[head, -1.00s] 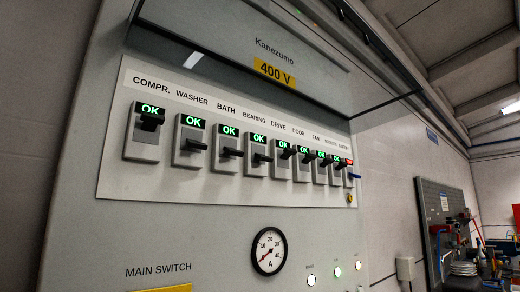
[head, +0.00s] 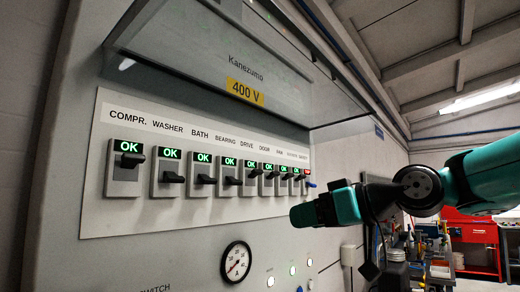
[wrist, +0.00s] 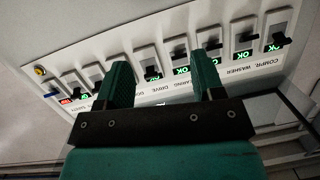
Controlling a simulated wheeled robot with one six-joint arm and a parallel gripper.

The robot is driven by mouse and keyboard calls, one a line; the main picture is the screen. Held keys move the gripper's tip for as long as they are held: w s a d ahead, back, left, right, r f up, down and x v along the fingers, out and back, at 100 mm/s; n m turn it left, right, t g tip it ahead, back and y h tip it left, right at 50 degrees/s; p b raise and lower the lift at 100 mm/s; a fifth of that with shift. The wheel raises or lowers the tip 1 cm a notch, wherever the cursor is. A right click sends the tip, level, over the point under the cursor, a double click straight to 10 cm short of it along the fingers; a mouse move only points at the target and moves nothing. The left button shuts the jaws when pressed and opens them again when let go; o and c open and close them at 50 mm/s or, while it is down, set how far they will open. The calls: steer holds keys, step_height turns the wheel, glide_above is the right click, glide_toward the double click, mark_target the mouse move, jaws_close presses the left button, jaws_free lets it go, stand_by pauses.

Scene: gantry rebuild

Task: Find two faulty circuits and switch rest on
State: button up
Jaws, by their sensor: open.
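A breaker panel (head: 150,212) carries a row of black-levered switches. The COMPR. switch (head: 124,179) has its lever high, by a green OK. The levers of the WASHER (head: 168,186), BATH (head: 202,188) and BEARING (head: 231,189) switches sit lower, also under green OK. The DRIVE switch (head: 251,185) and those right of it look high, but small. The last, SAFETY, shows a red display (head: 307,171), unreadable here. My gripper (head: 304,214) is at the panel's lower right, empty. In the wrist view my gripper (wrist: 163,65) has its fingers apart before the row, which appears upside down.
A raised clear cover (head: 215,60) hangs above the switches. A yellow 400 V label (head: 244,91) is above. A red cabinet (head: 470,240) and workbench clutter stand at the right.

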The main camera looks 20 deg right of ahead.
mark_target(260, 172)
steer(key=d+r+t+p, duration=0.1)
steer(key=d+r+t, duration=0.2)
steer(key=d+r, duration=0.45)
steer(key=shift+n+y, duration=0.3)
steer(key=p+x, duration=0.3)
steer(key=x, duration=0.3)
steer(key=r+p+x, duration=0.1)
steer(key=p+x, duration=0.1)
steer(key=x, duration=0.4)
steer(key=a+p+x, duration=0.1)
steer(key=p+x, duration=0.2)
steer(key=x, duration=0.4)
steer(key=shift+s+a+r+p, duration=0.1)
steer(key=shift+s+r+p, duration=0.2)
steer(key=shift+s+p, duration=0.1)
steer(key=c, duration=0.9)
steer(key=shift+f+b, duration=0.1)
steer(key=shift+b, duration=0.2)
steer(key=shift+c, duration=0.2)
